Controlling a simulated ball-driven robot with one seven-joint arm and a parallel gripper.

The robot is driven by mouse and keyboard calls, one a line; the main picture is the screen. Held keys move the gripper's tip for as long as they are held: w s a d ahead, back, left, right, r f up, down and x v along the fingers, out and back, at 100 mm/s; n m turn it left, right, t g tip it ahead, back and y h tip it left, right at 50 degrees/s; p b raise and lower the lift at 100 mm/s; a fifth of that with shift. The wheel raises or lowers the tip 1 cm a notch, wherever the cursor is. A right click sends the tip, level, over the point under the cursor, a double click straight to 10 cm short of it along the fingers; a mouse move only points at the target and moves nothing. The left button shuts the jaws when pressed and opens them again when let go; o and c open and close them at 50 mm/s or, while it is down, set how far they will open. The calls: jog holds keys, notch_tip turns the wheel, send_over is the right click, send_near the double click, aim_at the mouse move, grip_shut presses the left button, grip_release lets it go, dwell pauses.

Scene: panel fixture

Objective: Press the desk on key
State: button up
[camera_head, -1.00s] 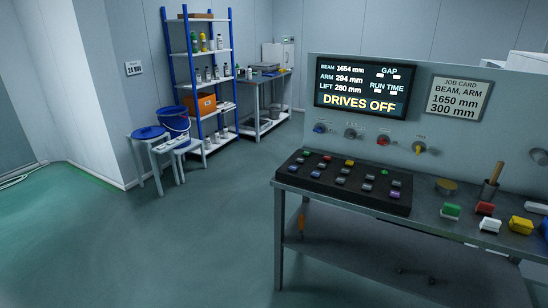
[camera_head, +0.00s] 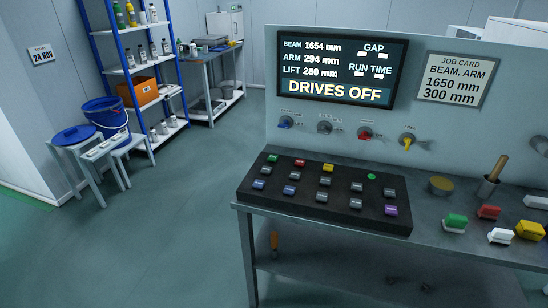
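The key panel (camera_head: 318,211) is a black slab on the left part of the steel bench, with rows of coloured keys. A green key (camera_head: 272,158), a red key (camera_head: 300,162) and a yellow key (camera_head: 327,167) line its back row. Grey and blue keys fill the rows in front, and a purple key (camera_head: 390,211) is at the front right. A green round spot (camera_head: 371,176) shows at the back right. The key labels are too small to read. The screen (camera_head: 339,67) above reads "DRIVES OFF". My gripper is not in view.
Knobs, including a yellow one (camera_head: 407,142), line the upright panel. A job card (camera_head: 456,79) hangs right of the screen. Stools, a blue bucket (camera_head: 105,118) and shelves stand left. Floor before the bench is clear.

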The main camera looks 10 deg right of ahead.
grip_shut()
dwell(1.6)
